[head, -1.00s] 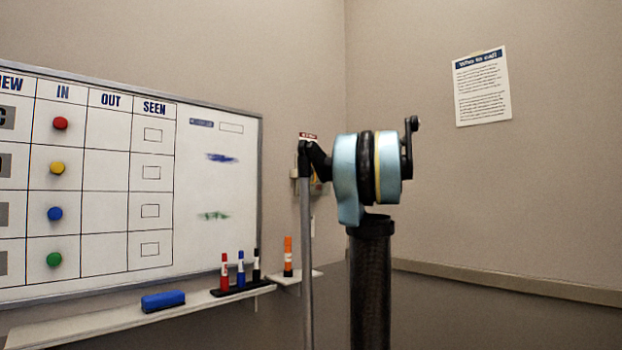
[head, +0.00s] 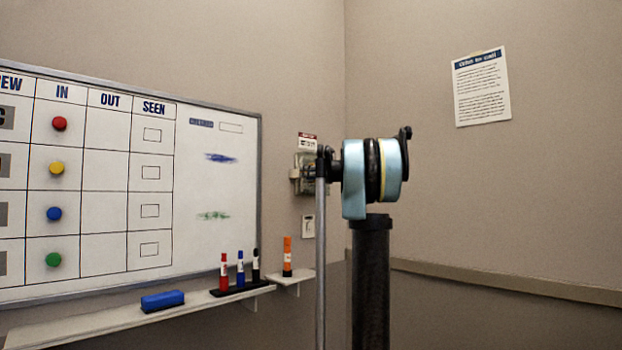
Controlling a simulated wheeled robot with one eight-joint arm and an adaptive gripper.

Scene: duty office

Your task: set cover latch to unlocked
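A small wall box with a clear-looking cover (head: 307,186) is on the wall right of the whiteboard in the head view. A red-and-white label (head: 307,141) sits just above it. My arm's pale blue joint and grey rod stand in front of its right side and hide part of it. My gripper's fingers do not show in this view.
A whiteboard (head: 218,180) with coloured magnets fills the left. Below it a ledge (head: 100,326) holds a blue eraser (head: 162,301) and several markers. A small white switch plate (head: 308,226) is below the box. A paper notice (head: 482,88) hangs on the right wall.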

